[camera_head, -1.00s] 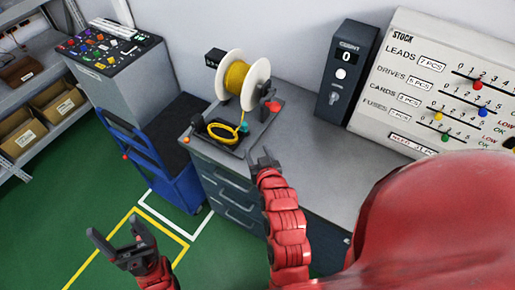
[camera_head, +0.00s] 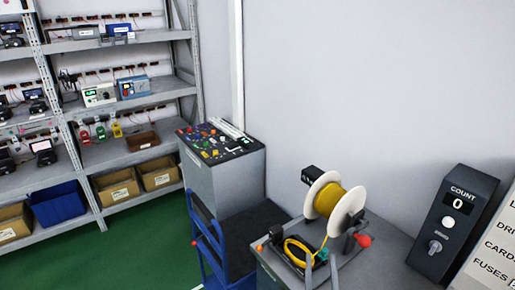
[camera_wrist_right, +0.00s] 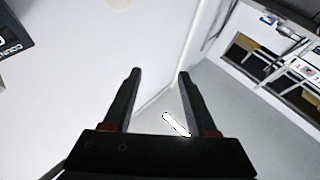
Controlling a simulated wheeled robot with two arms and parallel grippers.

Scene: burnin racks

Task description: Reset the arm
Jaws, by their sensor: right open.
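My right gripper shows in the right wrist view (camera_wrist_right: 158,76) with its two dark fingers apart and nothing between them. In the head view only its fingertips (camera_head: 320,264) appear to show, at the bottom edge in front of the spool bench. The rest of my right arm is out of that view. My left gripper is not in view.
A yellow cable spool (camera_head: 329,202) stands on a grey bench (camera_head: 375,245). A COUNT box (camera_head: 458,225) is at right. A blue cart (camera_head: 213,250) and a control console (camera_head: 235,180) stand left of the bench. Shelves (camera_head: 115,155) hold devices and bins. Green floor (camera_head: 150,255) is open.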

